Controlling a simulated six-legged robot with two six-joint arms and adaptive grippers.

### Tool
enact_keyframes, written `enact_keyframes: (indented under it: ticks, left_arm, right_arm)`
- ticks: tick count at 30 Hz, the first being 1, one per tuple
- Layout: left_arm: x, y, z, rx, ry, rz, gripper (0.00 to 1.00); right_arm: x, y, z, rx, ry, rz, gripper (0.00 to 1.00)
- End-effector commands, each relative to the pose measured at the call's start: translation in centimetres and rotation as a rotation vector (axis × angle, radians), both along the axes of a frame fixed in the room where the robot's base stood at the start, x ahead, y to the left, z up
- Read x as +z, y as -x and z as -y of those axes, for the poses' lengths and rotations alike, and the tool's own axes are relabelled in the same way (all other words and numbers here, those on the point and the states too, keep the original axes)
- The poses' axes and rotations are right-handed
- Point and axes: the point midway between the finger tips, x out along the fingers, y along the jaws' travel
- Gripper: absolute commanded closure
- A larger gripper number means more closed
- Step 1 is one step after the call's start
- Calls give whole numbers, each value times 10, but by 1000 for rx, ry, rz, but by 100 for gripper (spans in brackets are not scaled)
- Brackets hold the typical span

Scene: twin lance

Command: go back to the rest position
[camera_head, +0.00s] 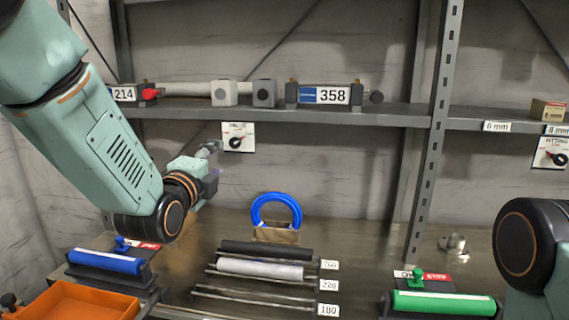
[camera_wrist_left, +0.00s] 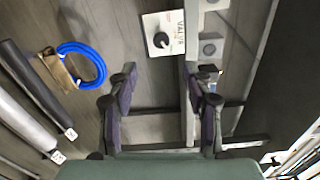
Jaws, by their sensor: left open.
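My left arm comes in from the upper left of the head view. Its gripper (camera_head: 210,165) hangs in the air below the long shelf (camera_head: 390,115), in front of the grey back wall. In the left wrist view the left gripper (camera_wrist_left: 163,90) has its two fingers spread wide apart with nothing between them. A link of my right arm shows at the right edge of the head view; my right gripper is out of view.
The shelf carries the 358 unit (camera_head: 330,95); a valve card (camera_head: 238,137) hangs below it. On the bench are a blue roller (camera_head: 105,262), orange tray (camera_head: 75,303), blue ring (camera_head: 277,198), several rods on a rack (camera_head: 262,268) and a green roller (camera_head: 445,303). A shelf upright (camera_head: 432,150) stands right.

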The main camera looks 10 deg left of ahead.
Motion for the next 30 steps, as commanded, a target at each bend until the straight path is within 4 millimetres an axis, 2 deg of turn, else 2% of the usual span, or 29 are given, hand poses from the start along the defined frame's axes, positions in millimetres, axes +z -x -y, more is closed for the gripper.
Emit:
enact_keyframes:
  ticks: [5, 8, 9, 11, 14, 15, 20, 24, 26, 30]
  left_arm:
    - [-15, 4, -1, 13, 286, -67, 50]
    - [-36, 13, -1, 42, 497, -140, 50]
    - [-49, 17, -2, 60, 580, -175, 50]
    - [-78, 27, -2, 97, 704, -243, 50]
    - [-137, 49, -3, 189, 909, -365, 50]
    - [-162, 60, -3, 235, 984, -416, 50]
    - [-255, 111, -4, 438, 1220, -589, 50]
    - [-329, 167, -4, 643, 1362, -716, 50]
    - [-358, 193, -4, 735, 1405, -765, 50]
    - [-420, 263, -4, 952, 1457, -875, 50]
  right_arm:
    - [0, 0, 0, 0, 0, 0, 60]
    - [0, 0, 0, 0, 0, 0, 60]
    - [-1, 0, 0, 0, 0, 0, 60]
    - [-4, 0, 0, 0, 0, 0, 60]
    - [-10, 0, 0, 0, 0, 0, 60]
    - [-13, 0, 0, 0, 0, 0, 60]
    - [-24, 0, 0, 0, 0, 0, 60]
    - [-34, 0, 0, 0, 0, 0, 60]
    - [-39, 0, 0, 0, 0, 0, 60]
    - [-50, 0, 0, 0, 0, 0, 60]
